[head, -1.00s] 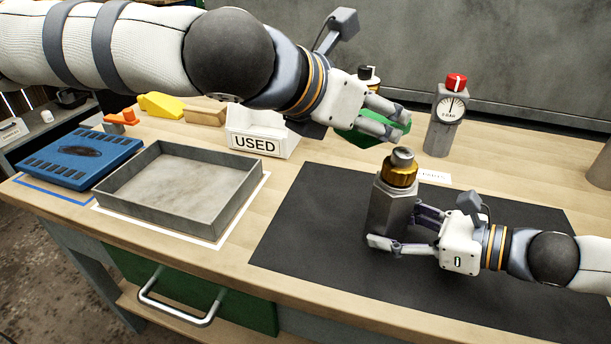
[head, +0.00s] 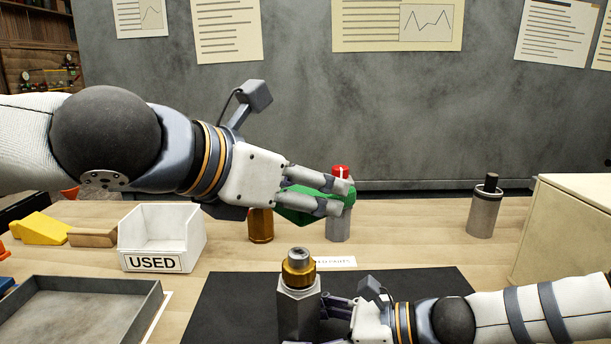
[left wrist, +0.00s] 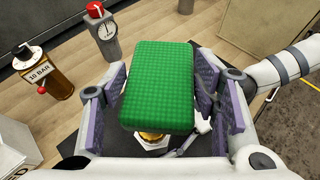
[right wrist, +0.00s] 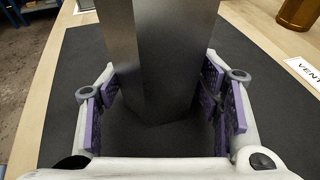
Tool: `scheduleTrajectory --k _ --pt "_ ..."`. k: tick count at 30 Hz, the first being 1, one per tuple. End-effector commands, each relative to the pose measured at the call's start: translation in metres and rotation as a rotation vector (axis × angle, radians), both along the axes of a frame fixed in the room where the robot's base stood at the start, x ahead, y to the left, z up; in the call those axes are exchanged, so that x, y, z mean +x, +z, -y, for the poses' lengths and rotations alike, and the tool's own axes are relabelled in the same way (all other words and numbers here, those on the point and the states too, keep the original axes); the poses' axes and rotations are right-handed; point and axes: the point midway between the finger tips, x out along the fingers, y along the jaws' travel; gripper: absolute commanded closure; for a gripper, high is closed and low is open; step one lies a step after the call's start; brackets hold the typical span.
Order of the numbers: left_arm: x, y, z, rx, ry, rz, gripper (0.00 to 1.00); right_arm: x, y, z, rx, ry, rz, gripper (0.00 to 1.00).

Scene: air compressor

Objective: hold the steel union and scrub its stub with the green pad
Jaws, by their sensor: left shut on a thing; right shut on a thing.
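The steel union (head: 299,312) stands upright on the black mat, a grey hex body with a brass nut (head: 298,272) and a short steel stub (head: 299,256) on top. My right gripper (head: 312,322) is shut around its body; the right wrist view shows the body (right wrist: 160,60) between the purple finger pads. My left gripper (head: 345,198) is shut on the green pad (head: 300,203), held above the stub with a visible gap. In the left wrist view the green pad (left wrist: 165,85) hides the stub, and only part of the brass nut (left wrist: 152,137) shows below it.
A red-knobbed gauge post (head: 339,222) and a brass fitting (head: 261,226) stand behind the pad. A white USED bin (head: 160,232) and a grey tray (head: 150,300) are at left. A steel cylinder (head: 484,212) stands at back right. The black mat (head: 230,310) has bare room left of the union.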

Motion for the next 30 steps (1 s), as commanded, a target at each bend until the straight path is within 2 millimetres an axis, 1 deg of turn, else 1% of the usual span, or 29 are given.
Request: scheduleTrajectory --k 4,9,14,20,30 --pt "0.0 0.001 0.0 0.0 0.001 0.0 0.64 -0.001 -0.002 0.0 -0.002 0.001 -0.002 0.63" --pt "0.0 0.012 -0.001 0.0 0.001 0.003 0.64 -0.001 -0.002 0.0 -0.002 0.001 -0.002 0.63" --pt "0.0 0.007 -0.001 0.001 0.0 -0.001 0.64 -0.001 -0.002 0.0 -0.002 0.001 -0.002 0.63" --pt "0.0 -0.007 0.0 0.001 -0.001 -0.002 0.64 -0.001 -0.002 0.0 -0.002 0.0 -0.003 0.63" --pt "0.0 -0.037 -0.001 0.001 0.0 -0.002 0.64 -0.001 -0.002 0.0 -0.002 0.0 -0.003 0.63"
